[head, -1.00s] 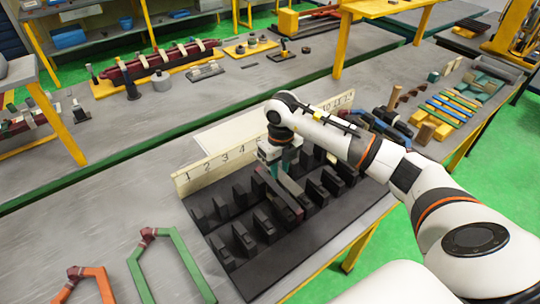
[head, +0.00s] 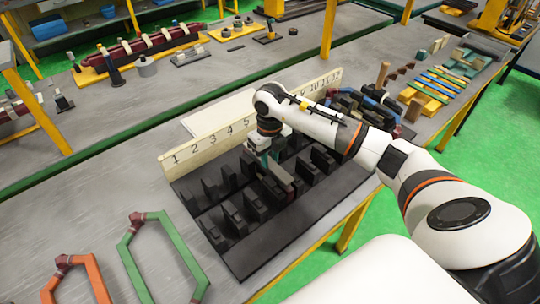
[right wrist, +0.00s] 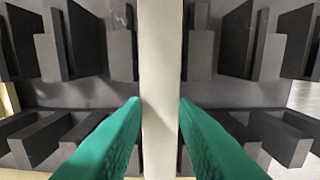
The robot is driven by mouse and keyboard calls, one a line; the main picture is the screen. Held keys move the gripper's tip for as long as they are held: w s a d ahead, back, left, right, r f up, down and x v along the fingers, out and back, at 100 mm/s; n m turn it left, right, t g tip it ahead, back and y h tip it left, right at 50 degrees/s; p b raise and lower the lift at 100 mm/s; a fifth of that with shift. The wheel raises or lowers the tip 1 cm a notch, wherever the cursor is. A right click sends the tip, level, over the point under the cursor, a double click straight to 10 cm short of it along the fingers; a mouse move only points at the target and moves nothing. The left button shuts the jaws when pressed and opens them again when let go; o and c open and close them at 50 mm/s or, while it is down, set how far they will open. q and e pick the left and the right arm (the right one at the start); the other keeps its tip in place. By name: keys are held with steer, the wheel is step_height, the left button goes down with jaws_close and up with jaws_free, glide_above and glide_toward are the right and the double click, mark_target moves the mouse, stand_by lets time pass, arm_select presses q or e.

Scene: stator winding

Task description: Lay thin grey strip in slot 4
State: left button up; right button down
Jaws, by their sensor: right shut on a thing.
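My right gripper (head: 263,156) is shut on the thin grey strip (head: 279,174) above the black slotted block (head: 262,247), just right of the number 4 on its board. In the right wrist view the pale grey strip (right wrist: 160,85) runs straight up the middle, between the green fingertips (right wrist: 160,104). Dark upright teeth stand on both sides of it. I cannot tell whether the strip is down inside a slot or above it. The slot under the gripper is partly hidden by the hand and arm. My left gripper is not in view.
A cream number board (head: 205,142) stands along the block's back edge. A green hexagonal coil (head: 165,255) and an orange one (head: 85,275) lie at the front left. Blue and yellow bars (head: 440,88) lie at the right.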

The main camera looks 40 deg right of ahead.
mark_target(270, 163)
steer(key=shift+f, duration=0.1)
steer(key=shift+f+b, duration=0.4)
steer(key=shift+f+b, duration=0.3)
steer(key=shift+f, duration=0.1)
steer(key=shift+f+b, duration=0.6)
steer(key=shift+f, duration=0.05)
stand_by(0.9)
steer(key=c, duration=1.1)
jaws_free()
steer(key=shift+o, duration=0.2)
steer(key=shift+r, duration=0.25)
